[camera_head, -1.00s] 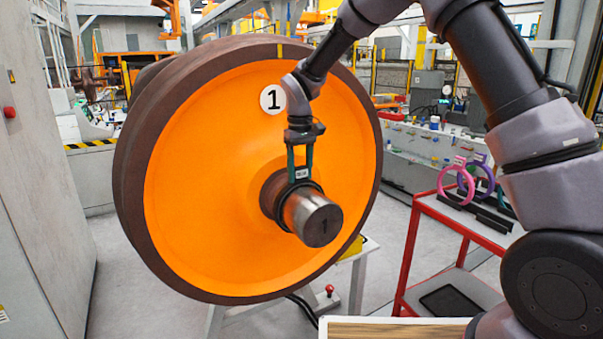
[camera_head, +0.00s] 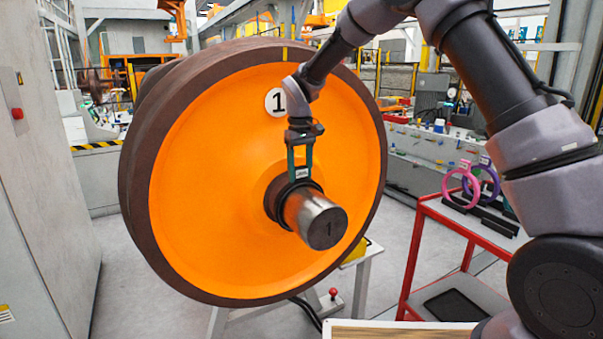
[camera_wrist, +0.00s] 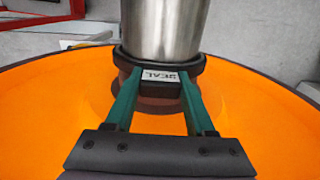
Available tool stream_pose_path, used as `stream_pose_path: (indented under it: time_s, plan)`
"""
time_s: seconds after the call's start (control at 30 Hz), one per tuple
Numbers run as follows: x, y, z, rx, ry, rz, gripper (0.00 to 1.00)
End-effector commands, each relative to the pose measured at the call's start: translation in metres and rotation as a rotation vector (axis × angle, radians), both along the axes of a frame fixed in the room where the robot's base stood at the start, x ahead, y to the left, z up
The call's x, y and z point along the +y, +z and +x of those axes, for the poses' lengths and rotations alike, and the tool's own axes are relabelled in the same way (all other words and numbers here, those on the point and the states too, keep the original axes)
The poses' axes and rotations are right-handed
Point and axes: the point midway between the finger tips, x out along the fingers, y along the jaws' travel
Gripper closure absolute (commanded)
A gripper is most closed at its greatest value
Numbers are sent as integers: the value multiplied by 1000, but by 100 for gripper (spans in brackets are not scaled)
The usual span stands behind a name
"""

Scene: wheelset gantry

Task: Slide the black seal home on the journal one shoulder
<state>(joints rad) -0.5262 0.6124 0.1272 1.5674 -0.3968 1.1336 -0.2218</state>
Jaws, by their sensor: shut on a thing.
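The black seal (camera_wrist: 197,65) is a dark ring with a white SEAL tag. It sits around the steel journal (camera_head: 315,217) of the orange wheel (camera_head: 210,200), whose disc is marked 1; the journal's end face also reads 1. My gripper (camera_head: 301,170) reaches down from above with its teal fingers shut on the seal at its tagged top. In the wrist view the fingers (camera_wrist: 160,78) grip both sides of the tag. The brown stepped hub (camera_wrist: 150,102) lies between the seal and the wheel face. Whether the seal touches the shoulder cannot be told.
A grey cabinet (camera_head: 40,190) stands at the left. The floor between wheel and cart is partly clear.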

Motion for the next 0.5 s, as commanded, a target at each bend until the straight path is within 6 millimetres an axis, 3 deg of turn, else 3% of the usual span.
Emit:
stream_pose_path:
  time_s: [0.5]
  plan:
    - [7,0,11,-1,0,1,100]
